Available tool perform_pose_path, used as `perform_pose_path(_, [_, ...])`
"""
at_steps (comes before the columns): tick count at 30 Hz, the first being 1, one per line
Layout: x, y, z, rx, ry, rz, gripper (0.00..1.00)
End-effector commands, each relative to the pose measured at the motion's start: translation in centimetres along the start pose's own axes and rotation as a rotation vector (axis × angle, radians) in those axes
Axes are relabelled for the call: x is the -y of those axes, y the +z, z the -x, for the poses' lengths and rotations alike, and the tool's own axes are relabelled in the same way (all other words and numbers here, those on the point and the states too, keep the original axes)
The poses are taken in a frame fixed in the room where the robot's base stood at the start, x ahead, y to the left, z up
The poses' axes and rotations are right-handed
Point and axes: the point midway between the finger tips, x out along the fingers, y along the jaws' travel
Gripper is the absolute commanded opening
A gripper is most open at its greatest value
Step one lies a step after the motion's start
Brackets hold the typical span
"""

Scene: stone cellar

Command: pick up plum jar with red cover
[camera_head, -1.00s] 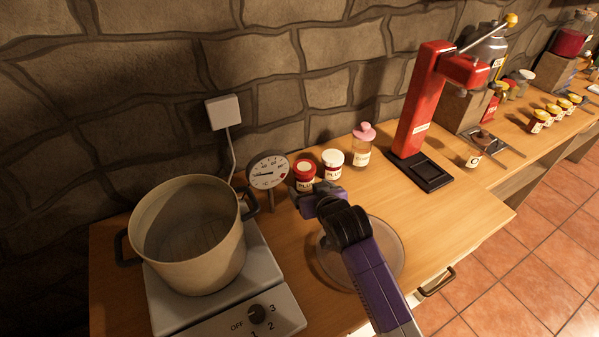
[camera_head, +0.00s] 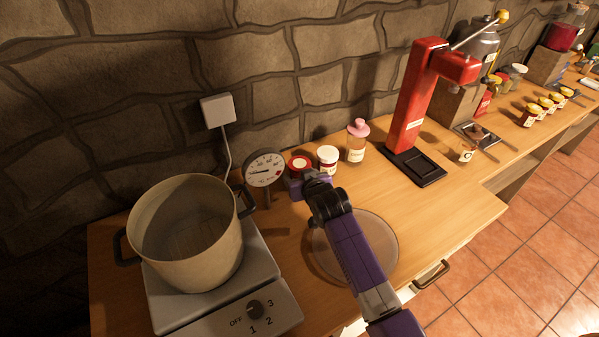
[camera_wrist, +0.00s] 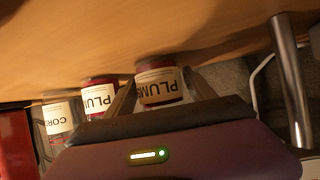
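The fingers are apart, with a gap on the right side of the jar; I cannot tell whether the left one touches. A second plum jar with a white cover (camera_head: 328,158) stands just to the right and also shows in the wrist view (camera_wrist: 98,97).
A jar with a pink stopper (camera_head: 357,141) stands further right, before a red press (camera_head: 416,100). The dial thermometer (camera_head: 264,170) is close on the left. A pot (camera_head: 185,245) sits on a hotplate (camera_head: 215,305). A round plate (camera_head: 380,250) lies under my arm.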

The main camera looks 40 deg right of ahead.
Motion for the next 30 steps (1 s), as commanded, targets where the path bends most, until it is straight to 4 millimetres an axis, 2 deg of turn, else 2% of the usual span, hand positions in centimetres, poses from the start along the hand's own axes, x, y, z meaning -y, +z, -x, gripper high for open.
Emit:
perform_pose_path(1, [0.0, 0.0, 0.0, 0.0, 0.0, 0.0, 0.51])
perform_pose_path(9, [0.0, 0.0, 0.0, 0.0, 0.0, 0.0, 0.0])
perform_pose_path(18, [0.0, -0.1, 0.1, -0.003, 0.0, 0.0, 0.0])
perform_pose_path(24, [-0.1, -0.4, 1.0, -0.004, 0.0, 0.0, 0.0])
perform_pose_path(30, [-0.1, -3.1, 2.5, -0.006, 0.0, 0.0, 0.0])
